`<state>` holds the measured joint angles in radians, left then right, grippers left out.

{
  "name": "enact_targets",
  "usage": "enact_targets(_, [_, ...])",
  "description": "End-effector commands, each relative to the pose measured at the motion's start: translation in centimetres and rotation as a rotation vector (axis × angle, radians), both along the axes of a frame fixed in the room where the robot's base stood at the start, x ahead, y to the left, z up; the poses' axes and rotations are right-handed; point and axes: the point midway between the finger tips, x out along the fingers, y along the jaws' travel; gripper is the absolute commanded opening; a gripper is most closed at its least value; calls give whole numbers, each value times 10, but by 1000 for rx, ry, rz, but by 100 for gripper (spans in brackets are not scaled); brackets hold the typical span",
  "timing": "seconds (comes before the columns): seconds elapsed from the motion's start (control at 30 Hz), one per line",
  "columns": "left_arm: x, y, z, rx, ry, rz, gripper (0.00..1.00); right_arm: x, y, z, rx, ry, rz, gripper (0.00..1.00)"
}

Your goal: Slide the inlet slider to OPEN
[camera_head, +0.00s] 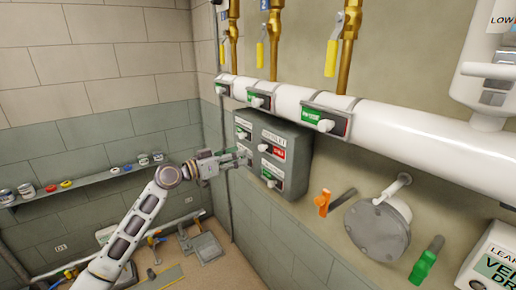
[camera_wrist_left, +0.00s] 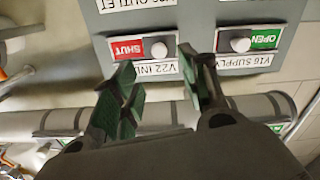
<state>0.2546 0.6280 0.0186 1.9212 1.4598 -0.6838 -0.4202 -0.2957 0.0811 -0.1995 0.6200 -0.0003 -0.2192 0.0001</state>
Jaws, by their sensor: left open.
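The inlet slider (camera_head: 264,148) is on the front of a grey valve box (camera_head: 296,143) on the wall. It has a white knob and a red plate reading SHUT. In the left wrist view the picture is upside down; the inlet slider (camera_wrist_left: 158,49) shows with its V22 label, its red plate left of the knob. My left gripper (camera_head: 246,157) is open and empty, close to the box. In the left wrist view its fingers (camera_wrist_left: 163,82) are spread, below the inlet knob in the picture; I see no contact. My right gripper is not in view.
The V16 supply slider (camera_wrist_left: 241,45) shows green OPEN beside the inlet slider. Another green slider (camera_head: 270,179) is below it on the box. A white pipe (camera_head: 390,127) runs above. An orange handle (camera_head: 323,201) and round flange (camera_head: 377,228) are on the wall to the right.

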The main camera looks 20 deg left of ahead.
Motion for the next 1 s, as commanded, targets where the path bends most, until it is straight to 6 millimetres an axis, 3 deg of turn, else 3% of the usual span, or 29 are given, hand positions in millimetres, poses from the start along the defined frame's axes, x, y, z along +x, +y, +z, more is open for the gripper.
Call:
enact_targets(0.2, [18,-15,2,-2,-1,-1,44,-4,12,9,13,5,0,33])
enact_targets(0.7, [61,-48,2,-2,-1,-1,44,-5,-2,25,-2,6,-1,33])
enact_targets(1.0, [72,-57,1,1,-1,0,44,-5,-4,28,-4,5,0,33])
